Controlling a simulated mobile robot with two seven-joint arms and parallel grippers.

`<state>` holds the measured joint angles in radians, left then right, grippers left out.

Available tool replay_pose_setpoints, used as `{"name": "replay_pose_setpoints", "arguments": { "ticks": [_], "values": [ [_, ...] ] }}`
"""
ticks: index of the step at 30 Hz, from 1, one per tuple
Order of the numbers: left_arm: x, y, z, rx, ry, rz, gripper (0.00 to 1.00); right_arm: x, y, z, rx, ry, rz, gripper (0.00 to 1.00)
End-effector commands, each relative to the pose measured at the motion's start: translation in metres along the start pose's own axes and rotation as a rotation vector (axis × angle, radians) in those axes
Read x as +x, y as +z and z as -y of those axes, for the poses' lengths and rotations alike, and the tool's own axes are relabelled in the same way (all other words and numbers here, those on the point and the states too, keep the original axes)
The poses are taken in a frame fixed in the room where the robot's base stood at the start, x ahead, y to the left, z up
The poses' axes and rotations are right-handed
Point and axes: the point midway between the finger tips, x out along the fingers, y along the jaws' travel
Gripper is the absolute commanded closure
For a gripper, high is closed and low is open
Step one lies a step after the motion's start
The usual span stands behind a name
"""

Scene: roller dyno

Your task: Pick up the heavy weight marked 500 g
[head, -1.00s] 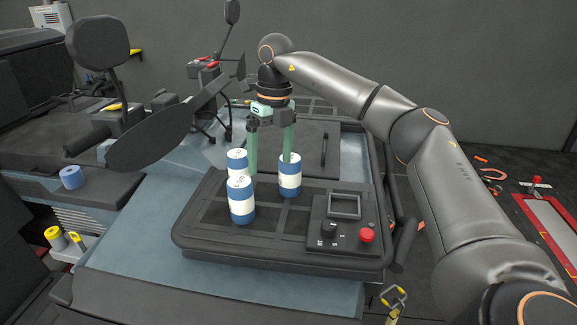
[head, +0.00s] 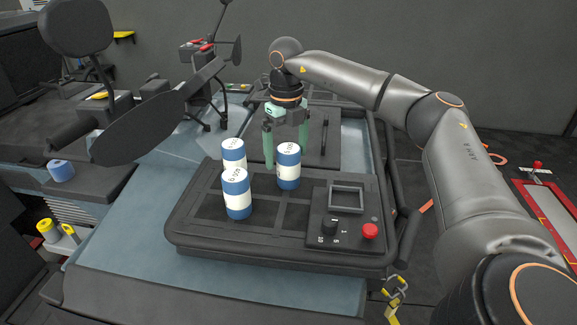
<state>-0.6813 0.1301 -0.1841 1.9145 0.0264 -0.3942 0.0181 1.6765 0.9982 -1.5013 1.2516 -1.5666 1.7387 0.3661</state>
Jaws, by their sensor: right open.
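Three blue-and-white cylindrical weights stand upright on the black panelled unit. One is the front left weight (head: 237,195), one stands just behind it (head: 234,155), and one is the right weight (head: 288,167). My left gripper is out of view.
A control box with a dark knob (head: 330,224) and a red button (head: 370,230) is on the unit's right. A large dark paddle shape (head: 135,128) stands at left. A blue roll (head: 61,171) sits on the left bench. The blue-grey surface in front is clear.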

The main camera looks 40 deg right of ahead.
Motion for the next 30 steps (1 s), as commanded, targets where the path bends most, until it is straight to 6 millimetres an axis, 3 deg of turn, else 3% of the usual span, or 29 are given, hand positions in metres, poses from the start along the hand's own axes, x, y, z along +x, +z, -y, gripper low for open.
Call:
{"name": "replay_pose_setpoints", "arguments": {
  "ticks": [9,18,30],
  "values": [
    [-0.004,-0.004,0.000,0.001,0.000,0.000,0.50,0.043,-0.006,0.002,0.001,0.000,-0.003,0.00],
    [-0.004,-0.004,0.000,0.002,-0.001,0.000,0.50,0.048,-0.005,0.002,0.001,0.001,-0.001,0.00],
    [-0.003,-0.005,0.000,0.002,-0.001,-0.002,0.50,0.048,-0.005,0.002,0.001,0.001,0.000,0.45]
  ]
}}
